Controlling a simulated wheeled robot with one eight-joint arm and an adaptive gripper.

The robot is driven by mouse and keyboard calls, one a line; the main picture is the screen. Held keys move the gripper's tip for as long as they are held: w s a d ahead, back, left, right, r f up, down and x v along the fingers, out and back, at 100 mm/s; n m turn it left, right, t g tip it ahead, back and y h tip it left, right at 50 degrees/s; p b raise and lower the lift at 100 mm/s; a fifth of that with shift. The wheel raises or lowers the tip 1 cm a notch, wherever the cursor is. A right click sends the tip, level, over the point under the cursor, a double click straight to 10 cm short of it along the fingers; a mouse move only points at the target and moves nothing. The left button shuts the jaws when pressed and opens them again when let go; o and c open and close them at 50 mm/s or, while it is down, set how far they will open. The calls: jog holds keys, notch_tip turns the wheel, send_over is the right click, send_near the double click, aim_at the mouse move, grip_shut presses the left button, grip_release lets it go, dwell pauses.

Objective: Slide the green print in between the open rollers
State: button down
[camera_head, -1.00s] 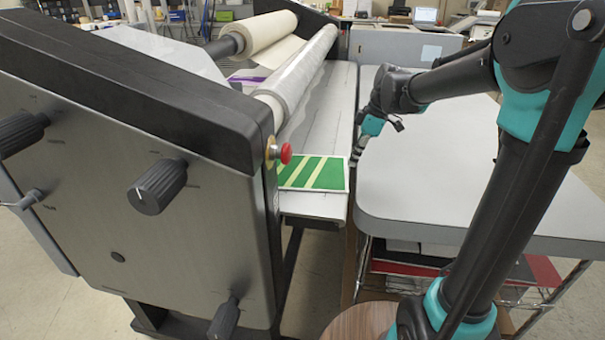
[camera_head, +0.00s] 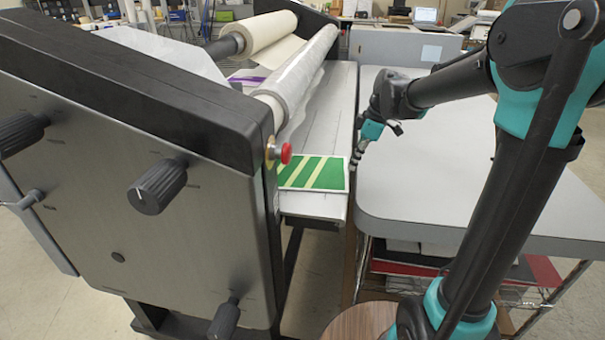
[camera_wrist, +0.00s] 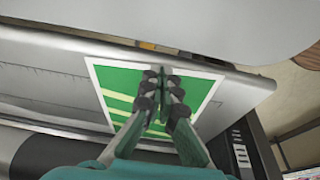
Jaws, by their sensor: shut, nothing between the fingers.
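The green print (camera_head: 313,173) with pale yellow diagonal stripes and a white border lies flat on the laminator's feed table (camera_head: 318,115), near its front end. It also shows in the wrist view (camera_wrist: 113,82), partly covered by my gripper. Its left part runs behind the laminator's side panel in the head view. My gripper (camera_head: 354,160) is at the right edge of the print, fingers pointing down. In the wrist view my gripper (camera_wrist: 160,76) has its fingers together over the print. I cannot tell whether the fingertips touch it. The clear film roller (camera_head: 300,75) lies left of the feed table; the roller gap is hidden.
The laminator's side panel (camera_head: 130,190) carries black knobs and a red stop button (camera_head: 285,153). A grey worktable (camera_head: 450,160) stands close on the right, leaving a narrow gap. A cream roll (camera_head: 265,33) sits behind the film roller.

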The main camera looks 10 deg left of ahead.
aim_at(336, 176)
jog(key=shift+f, duration=1.05)
jog(key=shift+d, duration=0.3)
dwell(1.0)
jog(key=shift+s, duration=0.1)
jog(key=shift+s+a, duration=0.1)
jog(key=shift+s, duration=1.35)
jog(key=shift+w+a, duration=0.1)
jog(key=shift+a, duration=2.35)
jog(key=shift+d, duration=0.25)
dwell(0.3)
jog(key=shift+w, duration=0.2)
jog(key=shift+w, duration=0.35)
